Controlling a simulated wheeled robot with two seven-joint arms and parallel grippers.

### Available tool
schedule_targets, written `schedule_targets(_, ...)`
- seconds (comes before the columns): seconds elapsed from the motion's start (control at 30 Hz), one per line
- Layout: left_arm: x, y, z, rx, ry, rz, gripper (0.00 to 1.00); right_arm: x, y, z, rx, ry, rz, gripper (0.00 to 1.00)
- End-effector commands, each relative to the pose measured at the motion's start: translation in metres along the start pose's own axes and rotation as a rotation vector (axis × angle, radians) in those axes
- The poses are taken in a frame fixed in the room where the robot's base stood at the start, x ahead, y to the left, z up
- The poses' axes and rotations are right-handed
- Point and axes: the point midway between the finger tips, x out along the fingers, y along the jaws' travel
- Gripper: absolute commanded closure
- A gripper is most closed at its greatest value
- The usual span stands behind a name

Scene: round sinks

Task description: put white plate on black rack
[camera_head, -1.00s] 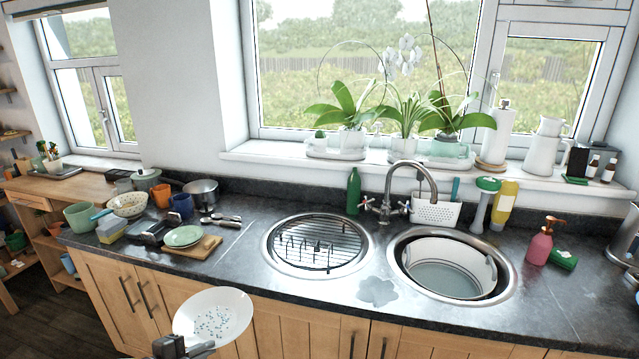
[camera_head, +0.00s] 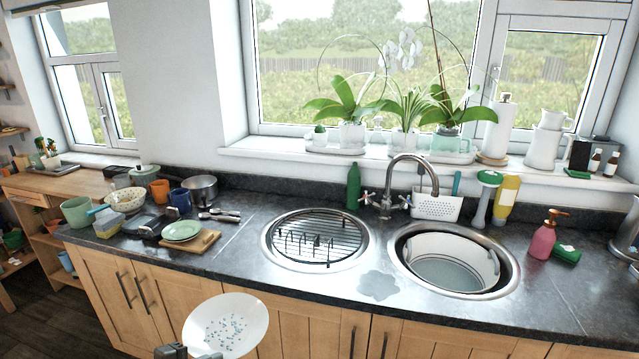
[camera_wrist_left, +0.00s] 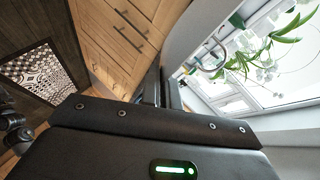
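The white plate (camera_head: 226,322), with small blue specks on its face, is held in front of the wooden cabinets, below the counter's front edge in the head view. My left gripper (camera_head: 188,352) is at the plate's lower left rim and appears shut on it. In the left wrist view the plate's pale edge (camera_wrist_left: 190,40) runs up from the gripper fingers (camera_wrist_left: 162,92). The black rack (camera_head: 318,243) has upright prongs and lies over the left round sink. It holds no plate. My right gripper is out of view.
Left of the rack, green plates (camera_head: 182,231) sit on a wooden board, with dark utensils and mugs nearby. A tap (camera_head: 408,180) stands behind the sinks. The right sink (camera_head: 455,262) holds a white basin. The counter in front of the rack is clear.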

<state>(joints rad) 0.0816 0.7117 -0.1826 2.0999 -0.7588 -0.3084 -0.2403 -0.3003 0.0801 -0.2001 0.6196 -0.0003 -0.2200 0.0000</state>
Motion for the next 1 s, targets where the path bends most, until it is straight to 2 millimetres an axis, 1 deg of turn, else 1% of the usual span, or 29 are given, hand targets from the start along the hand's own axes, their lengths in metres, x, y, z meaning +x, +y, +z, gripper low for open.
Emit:
schedule_targets(0.03,-0.010,-0.008,-0.015,0.023,0.036,0.007,1.00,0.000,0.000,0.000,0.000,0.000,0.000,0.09)
schedule_targets(0.13,-0.029,-0.016,-0.036,0.052,0.095,0.036,1.00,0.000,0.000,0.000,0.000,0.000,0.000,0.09)
schedule_targets(0.23,-0.048,-0.023,-0.050,0.071,0.135,0.057,1.00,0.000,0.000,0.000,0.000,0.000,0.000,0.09)
schedule_targets(0.33,-0.060,-0.034,-0.053,0.077,0.147,0.066,1.00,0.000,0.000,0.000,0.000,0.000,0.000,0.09)
schedule_targets(0.4,-0.063,-0.042,-0.053,0.071,0.142,0.064,1.00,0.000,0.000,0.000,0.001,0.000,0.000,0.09)
schedule_targets(0.47,-0.063,-0.043,-0.052,0.067,0.139,0.064,1.00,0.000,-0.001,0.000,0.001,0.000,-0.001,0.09)
schedule_targets(1.0,-0.062,-0.042,-0.052,0.064,0.138,0.065,1.00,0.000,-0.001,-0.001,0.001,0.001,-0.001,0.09)
